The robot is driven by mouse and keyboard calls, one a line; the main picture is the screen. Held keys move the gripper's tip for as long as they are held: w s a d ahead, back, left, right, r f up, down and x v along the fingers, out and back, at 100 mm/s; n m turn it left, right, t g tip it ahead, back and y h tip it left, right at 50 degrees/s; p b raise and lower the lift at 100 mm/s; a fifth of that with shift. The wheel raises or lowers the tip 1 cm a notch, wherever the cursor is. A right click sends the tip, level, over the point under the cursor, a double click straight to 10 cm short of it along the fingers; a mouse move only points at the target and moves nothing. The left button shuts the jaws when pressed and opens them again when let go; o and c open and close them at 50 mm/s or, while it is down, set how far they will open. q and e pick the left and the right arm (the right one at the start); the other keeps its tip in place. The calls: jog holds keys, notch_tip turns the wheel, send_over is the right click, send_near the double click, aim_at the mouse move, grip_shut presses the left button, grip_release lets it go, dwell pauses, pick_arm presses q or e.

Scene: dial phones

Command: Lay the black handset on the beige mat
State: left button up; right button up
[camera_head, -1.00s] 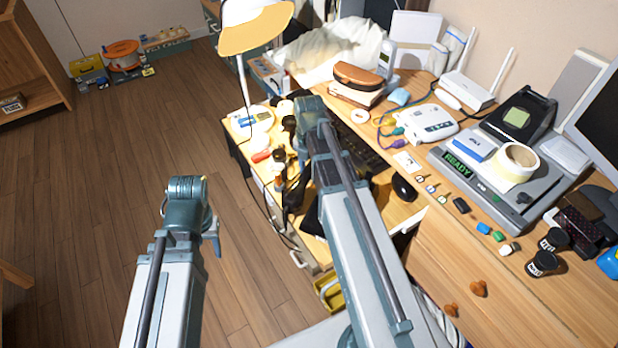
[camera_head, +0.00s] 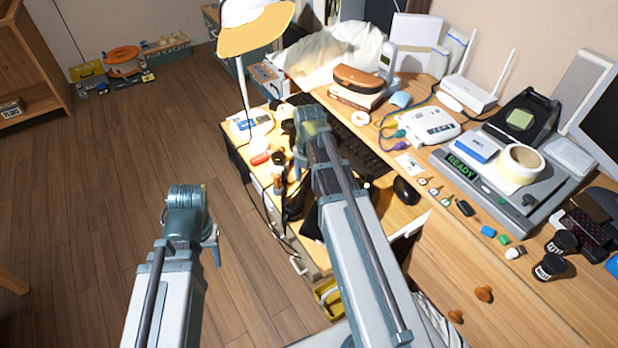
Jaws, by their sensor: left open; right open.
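I cannot pick out the black handset or the beige mat for certain. They may be hidden behind my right arm or lost in the clutter of the lower desk. My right arm reaches over that desk. My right gripper (camera_head: 293,206) hangs low beside the arm, dark against dark things; it is open, with its fingertips hard to make out, and I see nothing held. My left arm stands over the bare floor, left of the desk. Its jaws are hidden behind the arm.
The lower desk (camera_head: 405,215) carries a lamp (camera_head: 256,35), a black keyboard (camera_head: 362,155) and a mouse (camera_head: 406,190). The raised desk on the right holds a grey device (camera_head: 490,180) with a tape roll (camera_head: 521,163) and several small items. The wooden floor (camera_head: 90,200) at left is clear.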

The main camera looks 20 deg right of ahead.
aim_at(309, 177)
jog(key=shift+r, duration=0.15)
notch_tip(309, 177, up, 12)
jog(key=p, duration=1.2)
jog(key=s+a+m, duration=0.7)
jog(key=a+m, duration=0.3)
jog(key=m, duration=0.1)
jog(key=s+a+m+h, duration=0.1)
jog(key=s+a+m, duration=0.5)
jog(key=a+m, duration=0.5)
jog(key=shift+s+a, duration=0.2)
jog(key=shift+s, duration=0.15)
jog(key=shift+r, duration=0.1)
